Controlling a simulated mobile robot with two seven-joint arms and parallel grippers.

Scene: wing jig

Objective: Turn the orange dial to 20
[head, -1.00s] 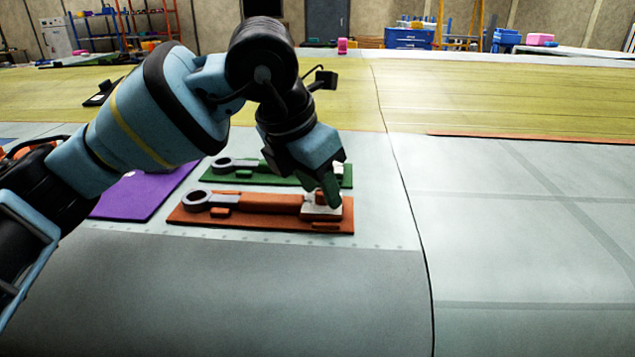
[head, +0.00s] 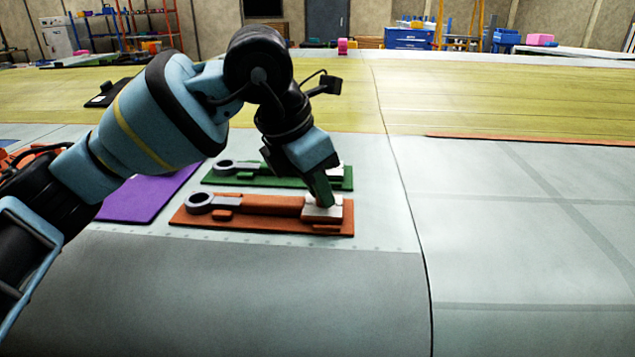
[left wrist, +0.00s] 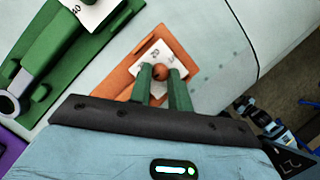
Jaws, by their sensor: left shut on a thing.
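The orange dial's base (head: 265,222) is a long orange plate on the pale wing surface, with a grey ring (head: 200,202) at its left end and a white scale plate (head: 322,212) at its right end. My left gripper (head: 325,203) reaches down onto the white plate. My right gripper is not in view.
A similar green dial assembly (head: 225,180) lies just behind the orange one; it also shows in the left wrist view (left wrist: 62,52). A purple mat (head: 145,198) lies to the left. The grey wing surface in front and to the right is clear.

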